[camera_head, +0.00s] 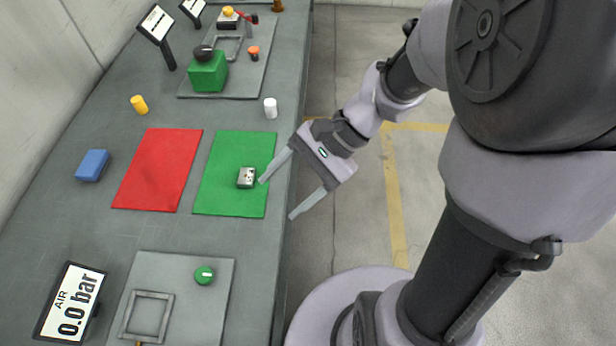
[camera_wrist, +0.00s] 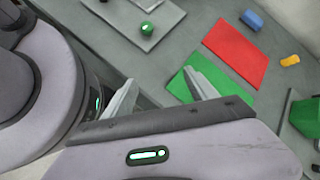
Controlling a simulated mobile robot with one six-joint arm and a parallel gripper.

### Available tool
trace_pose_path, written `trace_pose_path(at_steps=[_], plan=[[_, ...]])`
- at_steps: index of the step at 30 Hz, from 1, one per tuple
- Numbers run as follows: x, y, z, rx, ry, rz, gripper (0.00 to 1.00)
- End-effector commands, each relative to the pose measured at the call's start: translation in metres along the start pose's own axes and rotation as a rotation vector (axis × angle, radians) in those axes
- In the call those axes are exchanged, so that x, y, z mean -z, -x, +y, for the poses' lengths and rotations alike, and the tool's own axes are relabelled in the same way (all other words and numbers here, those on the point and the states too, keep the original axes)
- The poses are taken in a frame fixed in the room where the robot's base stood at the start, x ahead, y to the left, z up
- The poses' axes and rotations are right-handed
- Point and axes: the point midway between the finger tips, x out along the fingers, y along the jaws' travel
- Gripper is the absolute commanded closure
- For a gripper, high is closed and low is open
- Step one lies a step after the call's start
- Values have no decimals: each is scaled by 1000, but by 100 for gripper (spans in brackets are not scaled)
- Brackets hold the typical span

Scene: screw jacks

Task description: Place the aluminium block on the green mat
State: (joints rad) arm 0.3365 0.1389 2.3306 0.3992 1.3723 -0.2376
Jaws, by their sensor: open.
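The aluminium block (camera_head: 246,177) is a small silvery block with dark marks on its top. In the head view it rests on the green mat (camera_head: 230,203), right of the mat's middle. My gripper (camera_head: 277,199) is open and empty at the bench's right edge. One finger ends close to the block's right side; whether it touches cannot be told. The other finger is out past the bench edge. In the wrist view my open gripper (camera_wrist: 163,95) shows with the green mat (camera_wrist: 178,88) behind one finger; the block is not visible there.
A red mat (camera_head: 158,170) lies left of the green one. A blue block (camera_head: 92,165), a yellow cylinder (camera_head: 139,105) and a white cylinder (camera_head: 270,108) stand around. A green box (camera_head: 209,76) stands on the far plate. A near plate (camera_head: 205,310) carries a green knob (camera_head: 204,275).

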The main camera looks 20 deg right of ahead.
Motion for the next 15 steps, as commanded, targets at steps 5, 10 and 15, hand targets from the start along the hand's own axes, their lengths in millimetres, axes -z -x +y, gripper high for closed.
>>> trace_pose_path(at_steps=[5,10,15], plan=[[-45,38,23,-137,431,405,33],[-64,72,28,-142,704,695,33],[-70,84,28,-128,788,792,33]])
